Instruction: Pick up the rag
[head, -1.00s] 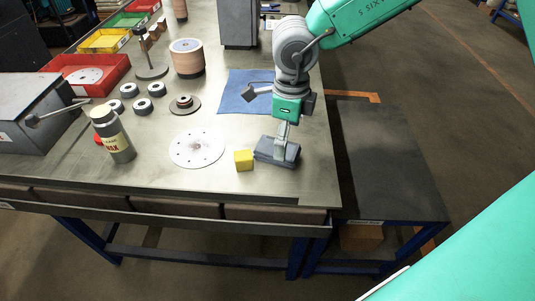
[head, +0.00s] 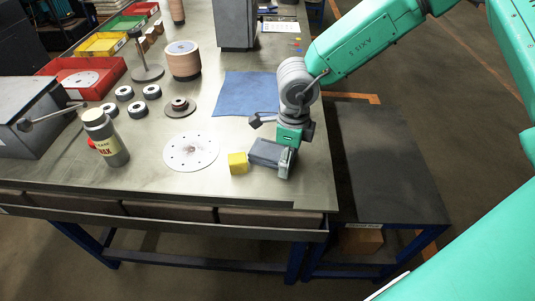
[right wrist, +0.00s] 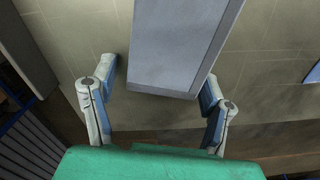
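The rag (head: 250,92) is a blue cloth lying flat on the workbench, behind and left of my right gripper. My right gripper (head: 287,163) is low over the bench's right edge, at the right end of a grey-blue block (head: 264,151). In the right wrist view my gripper (right wrist: 160,90) has its fingers spread wide. A grey block (right wrist: 180,45) shows between them; I cannot tell whether the right finger touches it. The rag is clear of the fingers, its right side partly hidden by my wrist. My left gripper is not in view.
A yellow cube (head: 238,163) and a white disc (head: 191,151) sit left of the block. A spindle disc (head: 179,108) lies left of the rag. A wax bottle (head: 105,140) stands at left. A lower dark side table (head: 385,165) adjoins the bench at right.

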